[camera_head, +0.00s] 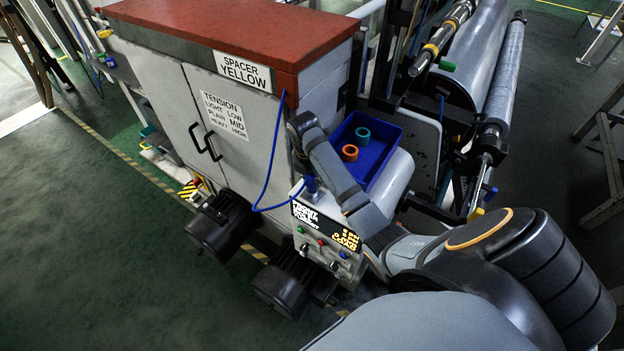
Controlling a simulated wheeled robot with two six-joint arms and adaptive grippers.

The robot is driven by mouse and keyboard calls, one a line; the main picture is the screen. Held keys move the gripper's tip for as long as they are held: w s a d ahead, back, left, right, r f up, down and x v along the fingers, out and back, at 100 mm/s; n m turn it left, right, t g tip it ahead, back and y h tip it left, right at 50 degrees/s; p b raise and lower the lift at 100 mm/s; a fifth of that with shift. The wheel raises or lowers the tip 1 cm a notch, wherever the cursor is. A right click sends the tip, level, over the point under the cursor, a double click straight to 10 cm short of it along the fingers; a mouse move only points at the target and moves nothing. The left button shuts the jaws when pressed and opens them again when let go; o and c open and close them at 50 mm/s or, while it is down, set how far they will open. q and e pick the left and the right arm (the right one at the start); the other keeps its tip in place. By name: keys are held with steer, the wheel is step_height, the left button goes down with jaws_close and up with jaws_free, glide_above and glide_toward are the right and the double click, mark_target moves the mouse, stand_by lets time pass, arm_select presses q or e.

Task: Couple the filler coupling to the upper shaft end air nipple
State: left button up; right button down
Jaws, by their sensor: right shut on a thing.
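My right arm comes in from the lower right and bends over the control box. My right gripper (304,165) points down just above that box, partly hidden by its own wrist. It is shut on the filler coupling (311,184), a small blue piece at the end of the blue hose (265,180). The hose loops down from the cabinet's top corner. The upper shaft (437,42) is at the upper right, its near end (415,70) apart from my gripper. The air nipple is too small to make out there. My left gripper is not in view.
A grey cabinet (160,95) with a red top (230,25) stands left of the arm. A blue tray (382,172) holds an orange ring (349,153) and a teal ring (362,134). The control box (330,240) and dark motors (222,222) sit below. A lower roller (507,75) is at right.

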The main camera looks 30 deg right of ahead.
steer(key=shift+r, duration=1.25)
steer(key=shift+r, duration=0.15)
steer(key=shift+r, duration=0.95)
